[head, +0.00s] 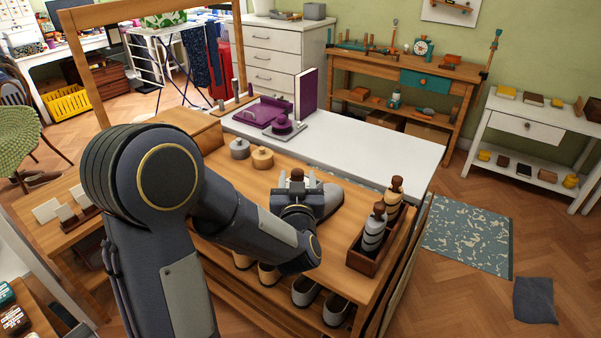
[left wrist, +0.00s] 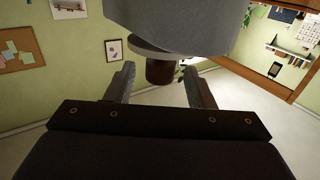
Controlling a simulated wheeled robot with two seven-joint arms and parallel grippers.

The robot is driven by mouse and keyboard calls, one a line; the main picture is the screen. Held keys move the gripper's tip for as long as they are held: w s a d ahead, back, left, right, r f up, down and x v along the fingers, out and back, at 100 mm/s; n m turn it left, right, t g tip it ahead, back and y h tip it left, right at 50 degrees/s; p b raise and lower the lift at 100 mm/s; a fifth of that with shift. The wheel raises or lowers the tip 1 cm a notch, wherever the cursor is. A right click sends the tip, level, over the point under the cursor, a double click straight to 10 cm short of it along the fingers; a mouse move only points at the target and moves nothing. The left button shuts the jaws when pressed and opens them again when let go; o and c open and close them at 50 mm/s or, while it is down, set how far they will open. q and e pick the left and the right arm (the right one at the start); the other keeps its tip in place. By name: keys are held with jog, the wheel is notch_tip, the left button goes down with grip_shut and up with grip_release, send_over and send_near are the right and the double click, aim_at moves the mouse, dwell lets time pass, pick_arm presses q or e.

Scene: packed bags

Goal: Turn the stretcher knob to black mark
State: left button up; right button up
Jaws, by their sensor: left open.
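A grey shoe (head: 328,202) lies on the wooden bench top, partly hidden behind my left gripper. A brown stretcher knob (head: 297,174) shows at the gripper's fingers. My left gripper (head: 297,184) is open, with one finger on each side of the knob. In the left wrist view the knob (left wrist: 160,72) is a short brown cylinder below a grey disc and a large grey body (left wrist: 175,18). It lies between the tips of my open left gripper (left wrist: 159,80), with gaps visible on both sides. I cannot make out a black mark. My right gripper is not in view.
A wooden tray (head: 361,262) with brown-topped bottles (head: 374,228) stands right of the gripper on the bench (head: 222,218). Several shoes (head: 306,290) sit on the shelf below. A white counter (head: 385,150) adjoins the back.

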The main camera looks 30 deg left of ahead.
pick_arm(q)
jog(key=shift+x, duration=1.15)
jog(key=shift+c, duration=0.2)
jog(key=c, duration=0.9)
jog(key=n+g+y, duration=0.1)
jog(key=y, duration=0.1)
jog(key=n+g+y+p, duration=0.1)
jog(key=n, duration=0.1)
jog(key=shift+w+d+r+g+y, duration=0.1)
jog(key=shift+g+y, duration=0.3)
jog(key=n+g+y, duration=0.2)
jog(key=g, duration=0.1)
jog(key=shift+p, duration=0.35)
